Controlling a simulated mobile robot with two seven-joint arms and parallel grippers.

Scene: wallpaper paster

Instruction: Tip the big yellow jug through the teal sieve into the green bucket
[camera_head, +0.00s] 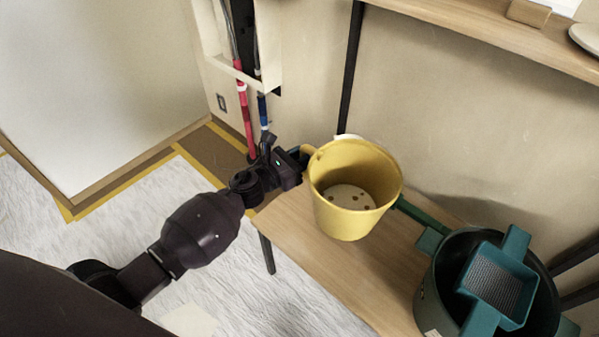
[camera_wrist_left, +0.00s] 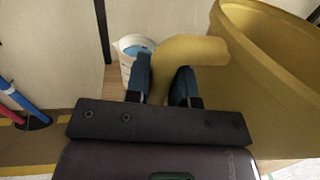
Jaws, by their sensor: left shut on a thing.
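The big yellow jug (camera_head: 345,222) is upright above the wooden bench, with pale contents and several brown specks low inside. I cannot tell whether its base touches the bench. My left gripper (camera_head: 299,156) is shut on the jug's handle at its left side. In the left wrist view, the fingers (camera_wrist_left: 165,82) sit on both sides of the handle (camera_wrist_left: 187,52), beside the jug wall (camera_wrist_left: 265,75). The teal sieve (camera_head: 497,281) lies across the mouth of the dark green bucket (camera_head: 438,287), right of the jug and apart from it. My right gripper is not in view.
The wooden bench (camera_head: 310,235) has bare room left and in front of the jug. A green bar (camera_head: 419,213) runs between jug and bucket. A shelf (camera_head: 480,30) overhangs the back; red and blue poles (camera_head: 243,110) stand left.

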